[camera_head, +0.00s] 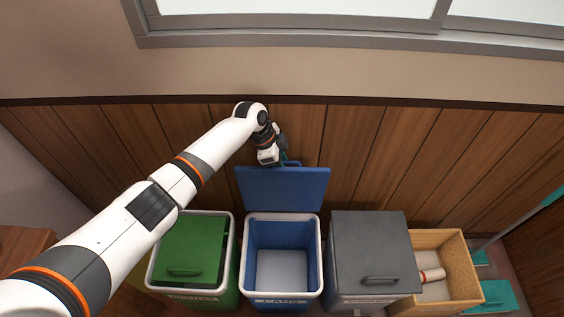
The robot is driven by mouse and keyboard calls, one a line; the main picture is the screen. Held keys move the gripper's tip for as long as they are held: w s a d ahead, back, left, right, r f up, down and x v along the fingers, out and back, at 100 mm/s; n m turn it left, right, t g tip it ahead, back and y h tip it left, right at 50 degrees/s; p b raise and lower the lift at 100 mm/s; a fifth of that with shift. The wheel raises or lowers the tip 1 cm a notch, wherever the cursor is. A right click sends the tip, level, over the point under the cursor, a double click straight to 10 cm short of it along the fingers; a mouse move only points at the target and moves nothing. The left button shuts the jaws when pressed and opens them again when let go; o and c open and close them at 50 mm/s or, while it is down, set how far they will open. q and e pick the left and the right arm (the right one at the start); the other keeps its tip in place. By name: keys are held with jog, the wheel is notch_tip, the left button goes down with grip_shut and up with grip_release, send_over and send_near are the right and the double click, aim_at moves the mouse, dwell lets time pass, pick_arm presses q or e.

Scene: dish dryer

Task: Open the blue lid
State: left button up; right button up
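The blue lid (283,190) stands raised, close to upright, at the back of the blue bin (247,262). The bin's mouth is uncovered and its inside looks empty. A label on its front reads CANS. My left arm comes in from the left, and my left gripper (281,160) is at the top edge of the lid, by its handle (291,163). The fingers are small and partly hidden there, so I cannot tell whether they are open or shut. My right gripper is not in view.
A green-lidded bin (192,252) stands left of the blue bin, and a grey-lidded bin (370,255) stands right, both closed. A tan box (456,262) holds a red and white item (432,275). A wood-panelled wall (420,150) rises close behind the bins.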

pick_arm(q)
jog(key=p+v, duration=0.1)
jog(key=v, duration=1)
jog(key=shift+r, duration=0.25)
jog(key=shift+a+f, duration=0.1)
